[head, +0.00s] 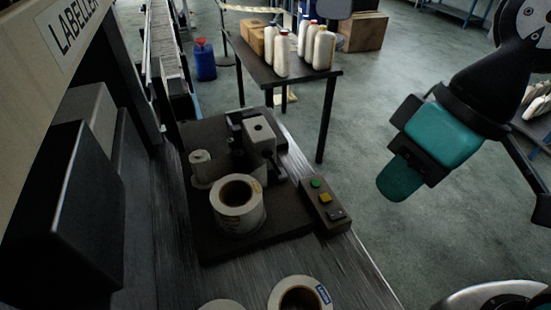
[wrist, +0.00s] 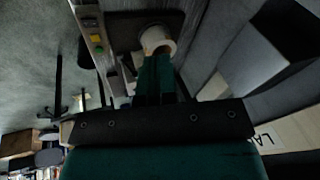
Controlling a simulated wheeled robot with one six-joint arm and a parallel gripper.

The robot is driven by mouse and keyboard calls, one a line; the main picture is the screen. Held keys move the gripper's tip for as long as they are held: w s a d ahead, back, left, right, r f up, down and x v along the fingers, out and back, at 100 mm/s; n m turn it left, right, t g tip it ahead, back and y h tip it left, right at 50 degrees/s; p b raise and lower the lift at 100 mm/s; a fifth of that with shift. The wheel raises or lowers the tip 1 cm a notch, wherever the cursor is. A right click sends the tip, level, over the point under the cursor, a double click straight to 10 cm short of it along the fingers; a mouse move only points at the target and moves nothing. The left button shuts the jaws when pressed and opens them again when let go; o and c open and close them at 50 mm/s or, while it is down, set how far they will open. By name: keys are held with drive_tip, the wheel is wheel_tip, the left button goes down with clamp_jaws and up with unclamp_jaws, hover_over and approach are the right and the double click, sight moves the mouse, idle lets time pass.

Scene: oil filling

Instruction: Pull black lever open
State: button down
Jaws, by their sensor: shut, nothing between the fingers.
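The labelling unit (head: 261,135) stands on a dark plate in the middle of the head view, with a grey block and small dark parts around it. A dark part at the block's right side (head: 272,168) may be the black lever, but it is too small and dark to be sure. My gripper (head: 399,190) hangs in the air to the right of the unit, well apart from it, with its teal fingers together and empty. In the wrist view the shut fingers (wrist: 155,78) point towards a white label roll (wrist: 158,40), covering part of what lies behind. No lever can be made out there.
A large label roll (head: 238,204) stands in front of the unit. A control box (head: 323,206) with green and yellow buttons sits at its right. More rolls (head: 300,295) lie at the front edge. A black table (head: 290,72) with white bottles stands behind. The floor between is clear.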

drive_tip(key=c, duration=1.6)
unclamp_jaws()
drive_tip(key=o, duration=0.3)
drive_tip(key=shift+w+r, duration=0.1)
drive_tip(key=shift+w, duration=0.3)
drive_tip(key=o, duration=0.5)
drive_tip(key=shift+m, duration=0.7)
drive_tip(key=w, duration=0.2)
drive_tip(key=w+a, duration=0.1)
drive_tip(key=w+p, duration=0.1)
drive_tip(key=w, duration=0.1)
drive_tip(key=shift+w+a+r, duration=0.3)
drive_tip(key=shift+a+r, duration=0.05)
drive_tip(key=m+p, duration=0.3)
drive_tip(key=m, duration=0.4)
hover_over(270, 149)
drive_tip(key=s+d, duration=0.1)
drive_tip(key=d, duration=0.6)
wheel_tip(270, 149, down, 11)
drive_tip(key=shift+t+y, duration=0.4)
drive_tip(key=p+x, duration=0.4)
drive_tip(key=x, duration=1.3)
drive_tip(key=shift+s+p, duration=0.1)
drive_tip(key=shift+p, duration=0.3)
clamp_jaws()
